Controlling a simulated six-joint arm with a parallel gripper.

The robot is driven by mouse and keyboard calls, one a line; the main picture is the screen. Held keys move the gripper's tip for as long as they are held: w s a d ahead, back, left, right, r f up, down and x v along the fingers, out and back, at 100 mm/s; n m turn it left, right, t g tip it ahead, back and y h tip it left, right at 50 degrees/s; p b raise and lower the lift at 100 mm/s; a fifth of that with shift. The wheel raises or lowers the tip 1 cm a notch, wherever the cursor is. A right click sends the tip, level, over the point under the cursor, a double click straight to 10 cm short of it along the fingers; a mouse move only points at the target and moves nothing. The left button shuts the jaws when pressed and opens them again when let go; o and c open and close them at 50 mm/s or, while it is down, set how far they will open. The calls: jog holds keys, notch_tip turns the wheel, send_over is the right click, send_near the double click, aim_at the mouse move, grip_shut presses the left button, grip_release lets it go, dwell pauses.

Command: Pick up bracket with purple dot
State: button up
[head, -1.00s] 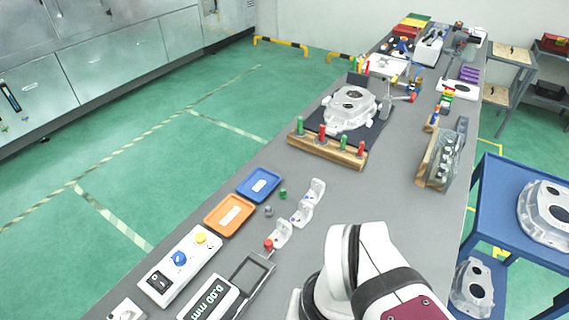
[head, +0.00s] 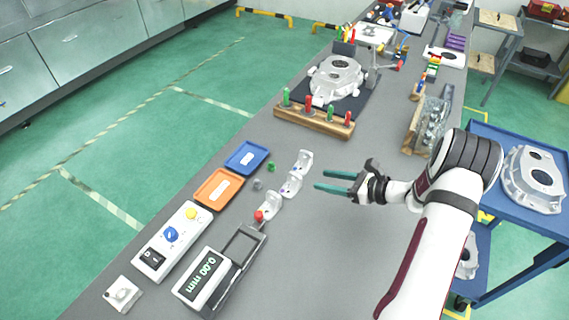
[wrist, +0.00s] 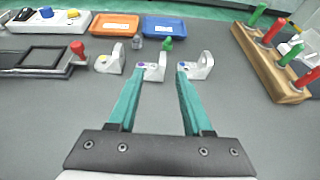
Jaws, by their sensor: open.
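Three small white brackets stand in a row on the grey bench. The middle bracket (head: 291,187) seems to carry a purple dot on its base in the wrist view (wrist: 153,69). The near bracket (head: 270,206) is at left in the wrist view (wrist: 112,61) with a yellowish dot.
Behind the row are an orange tray (wrist: 115,25), a blue tray (wrist: 165,28), a green knobbed piece (wrist: 168,44) and a small grey part (head: 257,184). A red-knobbed fixture (head: 241,243) stands at the near end. A wooden peg rack (head: 313,122) lies beyond.

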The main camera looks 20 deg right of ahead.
aim_at(285, 180)
jog(key=x, duration=1.5)
jog(key=shift+w+f, duration=0.3)
jog(key=shift+f, duration=0.2)
jog(key=shift+d, duration=0.1)
grip_shut()
